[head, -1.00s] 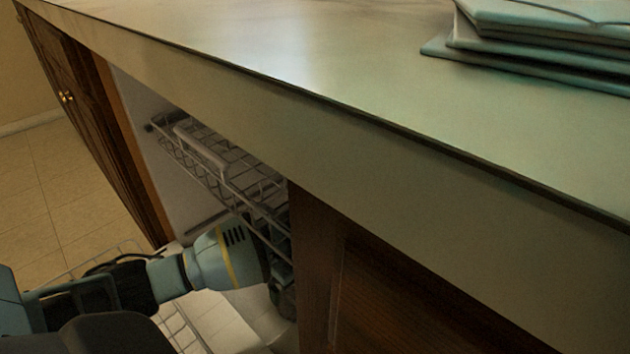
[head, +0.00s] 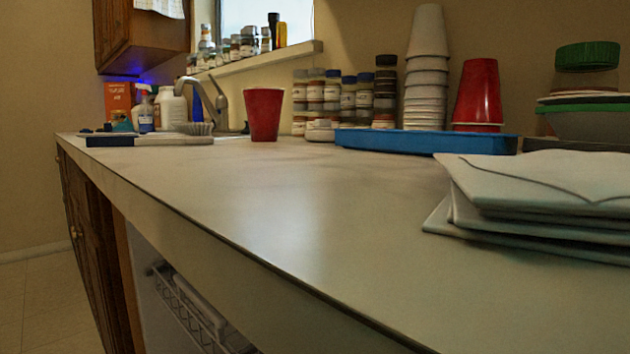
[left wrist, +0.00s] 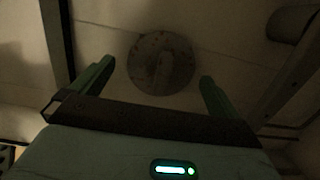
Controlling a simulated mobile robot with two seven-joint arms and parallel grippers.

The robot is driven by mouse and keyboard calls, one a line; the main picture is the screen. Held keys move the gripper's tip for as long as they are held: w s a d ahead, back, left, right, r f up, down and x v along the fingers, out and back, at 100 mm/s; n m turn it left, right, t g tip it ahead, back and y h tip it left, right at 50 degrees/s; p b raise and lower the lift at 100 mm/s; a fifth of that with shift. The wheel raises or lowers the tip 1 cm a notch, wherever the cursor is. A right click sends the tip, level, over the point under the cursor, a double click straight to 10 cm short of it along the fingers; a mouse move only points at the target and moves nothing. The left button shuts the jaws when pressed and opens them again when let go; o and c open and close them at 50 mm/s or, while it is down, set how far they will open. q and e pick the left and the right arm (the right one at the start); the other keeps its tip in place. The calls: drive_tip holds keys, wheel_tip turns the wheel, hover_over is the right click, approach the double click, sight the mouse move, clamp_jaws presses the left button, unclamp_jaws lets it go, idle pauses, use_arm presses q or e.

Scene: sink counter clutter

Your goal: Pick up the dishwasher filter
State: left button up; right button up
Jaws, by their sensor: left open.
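In the left wrist view a round, dull disc-like part (left wrist: 161,63), which looks like the dishwasher filter, is set in a pale floor panel. My left gripper (left wrist: 155,85) is open, with one finger to each side of the round part and nothing between them. The picture is dark, so I cannot tell how far the fingertips are from it. In the head view the filter and my left gripper are out of sight. My right gripper shows in neither view.
The open dishwasher with its wire rack (head: 190,305) lies below the counter (head: 250,185). On the counter stand a red cup (head: 265,114), a blue tray (head: 425,141), stacked white cups (head: 425,85) and folded cloth-like items (head: 545,195). Dark rails flank the gripper in the wrist view.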

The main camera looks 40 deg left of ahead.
use_arm(q)
drive_tip(key=shift+w+f, duration=0.1)
drive_tip(key=shift+f, duration=0.6)
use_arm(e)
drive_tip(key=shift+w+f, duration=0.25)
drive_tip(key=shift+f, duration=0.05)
use_arm(q)
drive_tip(key=c, duration=0.8)
wheel_tip(320, 180, up, 9)
drive_tip(key=p, duration=0.5)
drive_tip(key=shift+w+a, duration=0.1)
drive_tip(key=shift+a, duration=0.05)
drive_tip(key=shift+c, duration=0.3)
drive_tip(key=shift+r, duration=0.2)
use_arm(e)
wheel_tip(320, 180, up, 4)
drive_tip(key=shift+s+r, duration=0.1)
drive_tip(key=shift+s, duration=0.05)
